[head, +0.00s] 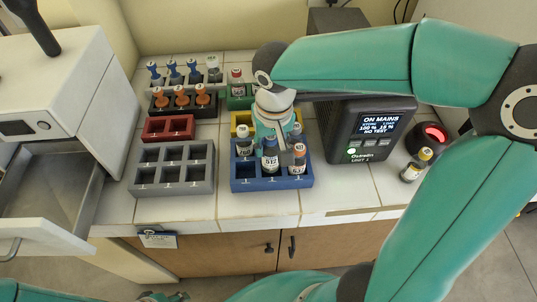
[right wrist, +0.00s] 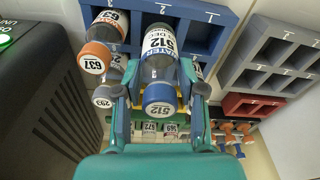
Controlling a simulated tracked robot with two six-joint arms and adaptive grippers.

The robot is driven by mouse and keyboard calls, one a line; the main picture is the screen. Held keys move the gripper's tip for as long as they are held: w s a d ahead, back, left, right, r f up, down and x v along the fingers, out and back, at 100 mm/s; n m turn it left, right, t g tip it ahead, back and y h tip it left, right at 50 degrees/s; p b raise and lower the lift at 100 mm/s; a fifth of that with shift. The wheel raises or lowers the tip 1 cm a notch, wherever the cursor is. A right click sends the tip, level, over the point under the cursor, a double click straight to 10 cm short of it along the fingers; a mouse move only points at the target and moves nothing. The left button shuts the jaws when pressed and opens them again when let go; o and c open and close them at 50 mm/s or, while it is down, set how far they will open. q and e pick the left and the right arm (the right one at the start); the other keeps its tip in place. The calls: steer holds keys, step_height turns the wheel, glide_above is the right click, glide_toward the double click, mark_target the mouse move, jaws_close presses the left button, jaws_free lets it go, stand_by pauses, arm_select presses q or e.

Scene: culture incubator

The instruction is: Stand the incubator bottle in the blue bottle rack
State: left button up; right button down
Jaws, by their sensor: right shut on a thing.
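My right gripper (right wrist: 160,100) is shut on a bottle with a blue cap, marked 512 (right wrist: 161,62). In the head view this bottle (head: 270,157) is upright at the rack's front middle compartment, numbered 2. Its base is hidden, so I cannot tell whether it touches the rack floor. Compartment 1 at the front left is empty. Only a small teal and dark part, perhaps my left gripper (head: 165,297), shows at the bottom edge.
A grey rack (head: 172,190) and a red rack (head: 168,137), both empty, lie left of the blue rack. Filled racks stand behind. A yellow-capped bottle (head: 416,165) stands right of the Unit 1 box (head: 365,140). An open drawer (head: 50,200) juts out at left.

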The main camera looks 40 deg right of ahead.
mark_target(271, 155)
steer(key=shift+f, duration=1.95)
steer(key=shift+f, duration=0.2)
steer(key=c, duration=1)
jaws_free()
steer(key=shift+r, duration=0.1)
steer(key=shift+o, duration=0.2)
steer(key=shift+r, duration=0.1)
steer(key=r, duration=0.4)
steer(key=s+r, duration=0.1)
steer(key=r, duration=0.7)
steer(key=shift+s+a+p, duration=0.2)
steer(key=shift+a+p, duration=0.05)
steer(key=shift+p, duration=0.05)
